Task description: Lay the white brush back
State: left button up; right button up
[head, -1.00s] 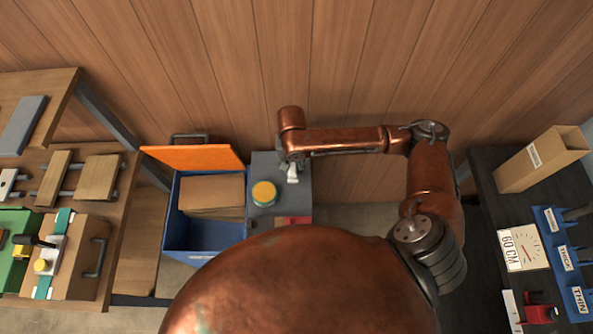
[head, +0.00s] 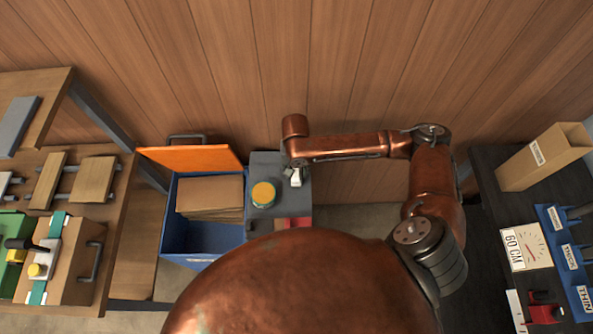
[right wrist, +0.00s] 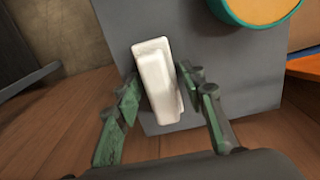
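The white brush (right wrist: 160,80) shows as a pale block between the fingers of my right gripper (right wrist: 163,85) in the right wrist view. The fingers close in on both its long sides and appear to touch it. In the head view the white brush (head: 296,178) is a small pale patch below my right gripper (head: 294,166), over the right part of a grey stand top (head: 265,163). Whether its underside rests on the stand cannot be told. My left gripper is not in view.
A round tin with a yellow top (head: 263,194) stands on the grey stand, left of the brush. A red item (head: 298,223) is at its front. A blue bin (head: 203,238) with an orange flap (head: 190,157) stands left. Benches flank both sides; a wooden wall is behind.

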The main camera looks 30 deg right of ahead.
aim_at(296, 169)
jog(key=shift+o, duration=0.7)
jog(key=shift+r, duration=0.1)
notch_tip(296, 169, up, 12)
jog(key=p, duration=0.3)
